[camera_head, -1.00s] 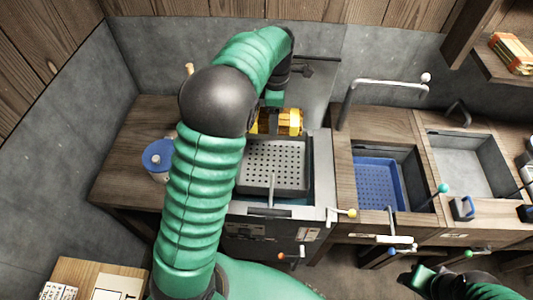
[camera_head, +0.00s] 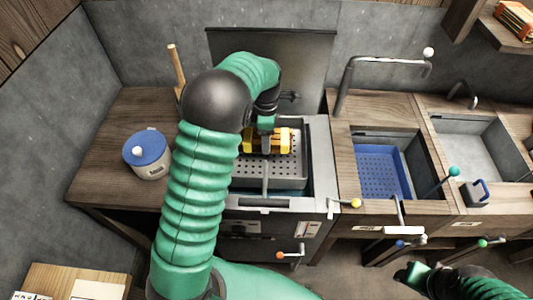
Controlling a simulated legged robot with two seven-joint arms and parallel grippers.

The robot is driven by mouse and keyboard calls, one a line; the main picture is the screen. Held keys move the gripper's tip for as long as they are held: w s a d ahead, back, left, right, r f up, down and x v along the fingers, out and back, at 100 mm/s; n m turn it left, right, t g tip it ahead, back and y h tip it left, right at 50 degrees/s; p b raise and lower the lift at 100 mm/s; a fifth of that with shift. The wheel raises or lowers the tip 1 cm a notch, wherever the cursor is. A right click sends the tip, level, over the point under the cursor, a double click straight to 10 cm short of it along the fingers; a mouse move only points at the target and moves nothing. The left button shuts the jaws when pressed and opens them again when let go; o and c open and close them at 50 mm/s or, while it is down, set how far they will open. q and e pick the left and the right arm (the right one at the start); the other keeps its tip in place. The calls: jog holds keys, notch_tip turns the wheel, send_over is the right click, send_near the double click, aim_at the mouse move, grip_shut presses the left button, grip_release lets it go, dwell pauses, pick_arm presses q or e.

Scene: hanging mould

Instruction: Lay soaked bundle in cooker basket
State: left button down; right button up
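The yellow-orange bundle (camera_head: 283,141) is at the back part of the cooker basket (camera_head: 287,172), a grey perforated tray in the steel cooker (camera_head: 322,170). My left gripper (camera_head: 266,130) points down from above and is shut on the bundle's middle. The green arm and its dark elbow hide the basket's left side. I cannot tell whether the bundle touches the basket floor. My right gripper (camera_head: 410,274) is low at the bottom right, away from the cooker, and its fingers are too small and dark to read.
A blue-lidded pot (camera_head: 147,155) stands on the wooden counter at left. A raised dark lid panel (camera_head: 300,65) stands behind the cooker. Right of it are a sink with a blue perforated basket (camera_head: 380,172) and a grey basin (camera_head: 470,150). A yellow-knobbed handle (camera_head: 354,203) sticks out at the cooker's right.

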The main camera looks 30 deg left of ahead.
pick_arm(q)
jog(key=f, duration=0.5)
jog(key=shift+d+f, duration=0.1)
jog(key=shift+d, duration=0.3)
jog(key=shift+f, duration=0.3)
jog(key=shift+a, duration=0.15)
jog(key=shift+c, duration=1.6)
grip_release()
jog(key=shift+a, duration=0.1)
jog(key=shift+r, duration=0.25)
notch_tip(320, 180, up, 12)
jog(key=shift+f+p, duration=0.2)
jog(key=shift+p, duration=0.15)
